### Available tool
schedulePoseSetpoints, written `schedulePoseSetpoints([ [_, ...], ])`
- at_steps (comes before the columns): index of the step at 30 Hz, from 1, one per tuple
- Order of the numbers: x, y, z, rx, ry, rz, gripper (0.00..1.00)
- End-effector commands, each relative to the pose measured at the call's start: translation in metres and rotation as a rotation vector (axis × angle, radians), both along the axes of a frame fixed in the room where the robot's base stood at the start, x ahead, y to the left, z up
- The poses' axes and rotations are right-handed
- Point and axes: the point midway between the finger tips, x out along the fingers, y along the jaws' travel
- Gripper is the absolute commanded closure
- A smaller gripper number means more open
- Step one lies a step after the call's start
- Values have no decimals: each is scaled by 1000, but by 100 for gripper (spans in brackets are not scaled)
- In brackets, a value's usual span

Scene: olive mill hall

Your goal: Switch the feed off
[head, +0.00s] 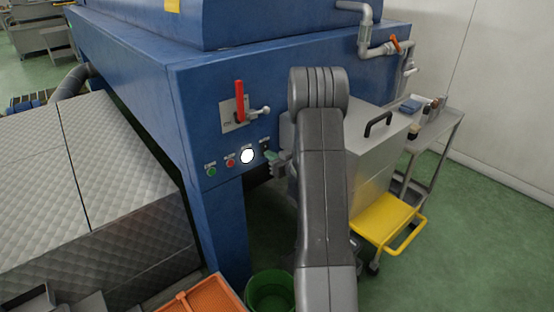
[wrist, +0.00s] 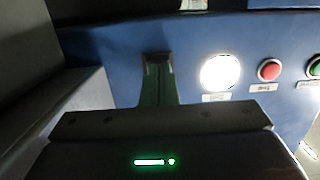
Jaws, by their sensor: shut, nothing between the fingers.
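My gripper (head: 273,156) is shut and empty, with its fingertips close to the blue machine's front panel, just right of the white lit lamp (head: 247,156). A small dark control (head: 265,143) shows just above the fingertips; I cannot tell whether they touch it. In the wrist view my gripper (wrist: 158,62) covers part of the panel beside the white lit lamp (wrist: 220,72). A red button (head: 230,162) and a green button (head: 211,170) sit left of the lamp. Above them a red lever (head: 239,100) stands upright on a grey plate. The labels are unreadable.
A grey metal box (head: 370,150) stands close to the right of my arm, with a yellow cart (head: 388,222) below. A quilted grey cover (head: 90,190) fills the left. A green bucket (head: 268,290) and an orange crate (head: 205,297) stand below the panel.

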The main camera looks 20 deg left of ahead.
Motion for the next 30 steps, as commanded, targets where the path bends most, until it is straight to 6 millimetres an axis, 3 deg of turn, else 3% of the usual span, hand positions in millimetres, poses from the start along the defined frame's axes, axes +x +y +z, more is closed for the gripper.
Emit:
schedulePoseSetpoints([
  [20, 3, 5, -9, 45, -28, 1, 100],
  [30, 3, 5, -3, 42, -27, 0, 100],
])
